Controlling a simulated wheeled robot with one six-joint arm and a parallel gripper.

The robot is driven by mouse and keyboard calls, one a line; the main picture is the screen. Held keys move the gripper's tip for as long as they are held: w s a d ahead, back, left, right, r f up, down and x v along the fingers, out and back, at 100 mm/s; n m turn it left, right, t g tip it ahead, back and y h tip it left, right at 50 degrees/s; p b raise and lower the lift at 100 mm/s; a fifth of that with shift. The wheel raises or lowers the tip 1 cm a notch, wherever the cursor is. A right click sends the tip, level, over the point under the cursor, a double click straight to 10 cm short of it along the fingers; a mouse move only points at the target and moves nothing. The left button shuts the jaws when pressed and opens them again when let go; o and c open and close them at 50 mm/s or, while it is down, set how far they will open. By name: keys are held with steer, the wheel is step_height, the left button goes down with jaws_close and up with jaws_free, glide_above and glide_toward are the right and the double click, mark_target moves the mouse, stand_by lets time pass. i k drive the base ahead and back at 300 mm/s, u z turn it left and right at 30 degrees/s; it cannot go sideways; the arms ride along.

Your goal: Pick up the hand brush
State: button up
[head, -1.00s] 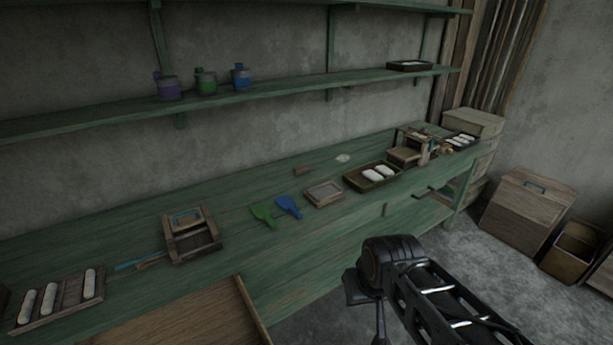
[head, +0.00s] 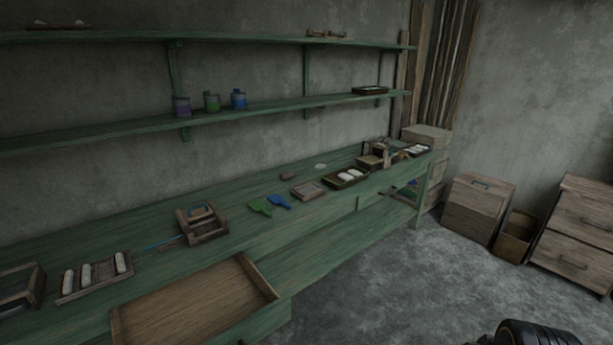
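I cannot make out a hand brush for certain. A small brown block (head: 288,176) lies near the back of the green workbench (head: 330,222); it is too small to tell whether it is the brush. A green flat tool (head: 261,208) and a blue flat tool (head: 279,202), scraper- or scoop-shaped, lie side by side on the bench. Thin blue and brown sticks (head: 163,243) lie left of a wooden box with a handle (head: 203,224). My gripper is not in view; only a dark part of my arm shows at the bottom right.
An open, empty wooden drawer (head: 195,305) juts out from the bench front. Trays, one with white rolls (head: 95,276), stand along the bench. Wooden cabinets (head: 478,208) and an open crate (head: 514,238) stand at the right. The grey floor (head: 400,285) before the bench is clear.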

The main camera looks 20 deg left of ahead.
mark_target(285, 175)
steer(key=z, duration=0.2)
steer(key=i, duration=2.5)
steer(key=u, duration=1.7)
steer(key=i, duration=0.85)
steer(key=u, duration=0.85)
steer(key=i, duration=0.55)
